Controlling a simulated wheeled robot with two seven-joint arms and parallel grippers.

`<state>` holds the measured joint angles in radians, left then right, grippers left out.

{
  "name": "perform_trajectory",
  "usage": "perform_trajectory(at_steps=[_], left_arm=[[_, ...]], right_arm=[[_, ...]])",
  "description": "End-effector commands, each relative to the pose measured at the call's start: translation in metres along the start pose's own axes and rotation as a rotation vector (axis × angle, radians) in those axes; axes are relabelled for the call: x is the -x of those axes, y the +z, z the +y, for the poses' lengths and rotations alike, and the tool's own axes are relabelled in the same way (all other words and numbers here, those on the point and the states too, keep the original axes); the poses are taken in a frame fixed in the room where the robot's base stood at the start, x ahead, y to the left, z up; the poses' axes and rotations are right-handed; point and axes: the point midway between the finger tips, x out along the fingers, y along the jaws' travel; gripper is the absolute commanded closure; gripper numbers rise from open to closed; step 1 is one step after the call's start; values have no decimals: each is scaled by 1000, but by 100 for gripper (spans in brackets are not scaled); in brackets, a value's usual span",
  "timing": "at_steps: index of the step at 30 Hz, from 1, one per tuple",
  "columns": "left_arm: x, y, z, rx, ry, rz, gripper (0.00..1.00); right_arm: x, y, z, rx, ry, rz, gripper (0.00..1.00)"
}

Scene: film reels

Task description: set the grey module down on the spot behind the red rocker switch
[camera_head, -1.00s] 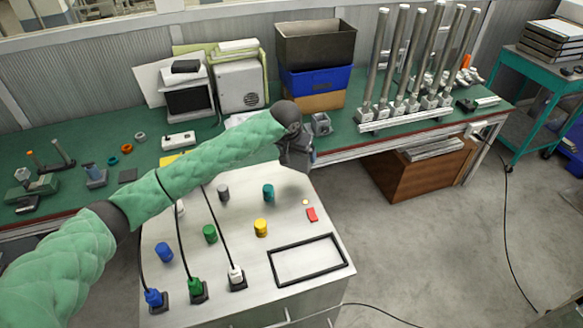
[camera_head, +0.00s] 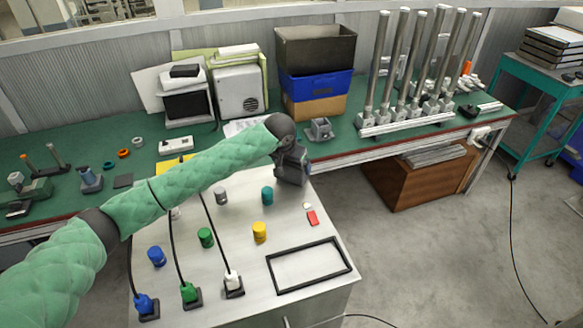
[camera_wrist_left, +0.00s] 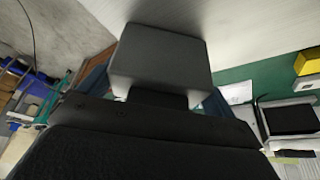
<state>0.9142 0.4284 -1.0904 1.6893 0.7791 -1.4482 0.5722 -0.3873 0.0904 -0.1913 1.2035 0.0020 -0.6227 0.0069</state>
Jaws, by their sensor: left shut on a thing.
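The red rocker switch (camera_head: 313,218) lies on the right part of the light console top (camera_head: 210,270). A small pale spot (camera_head: 307,206) shows just behind it. My left gripper (camera_head: 291,172) hangs over the back right of the console, behind and a little left of the switch. In the left wrist view it is shut on the grey module (camera_wrist_left: 160,58), a plain box. In the head view the dark gripper and module blend together, and I cannot tell the gap to the console top. My right gripper is not in view.
Nearby on the console are a teal knob (camera_head: 267,196), a yellow knob (camera_head: 259,232) and a black rectangular frame (camera_head: 310,265). Blue, green and white plugs with cables stand at the front left. A grey housing (camera_head: 320,129) sits on the green bench behind.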

Motion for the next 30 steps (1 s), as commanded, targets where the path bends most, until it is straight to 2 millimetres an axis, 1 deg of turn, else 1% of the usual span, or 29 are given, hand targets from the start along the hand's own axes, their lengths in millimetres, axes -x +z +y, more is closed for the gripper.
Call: perform_trajectory(at_steps=[11,12,13,20,23,24,26,27,30], left_arm=[[-1,0,0,0,1,0,42],[-2,1,0,0,0,0,1],[-2,1,0,0,0,0,0],[-1,0,0,0,0,0,0],[4,0,0,0,0,2,0],[7,0,0,0,0,2,0],[15,0,0,0,0,3,0],[21,0,0,0,0,4,0],[40,0,0,-1,1,3,0]], right_arm=[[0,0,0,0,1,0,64],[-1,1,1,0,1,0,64],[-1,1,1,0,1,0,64],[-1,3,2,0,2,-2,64],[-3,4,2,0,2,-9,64],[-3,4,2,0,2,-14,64],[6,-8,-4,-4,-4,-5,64],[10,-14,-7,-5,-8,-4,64],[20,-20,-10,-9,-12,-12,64]])
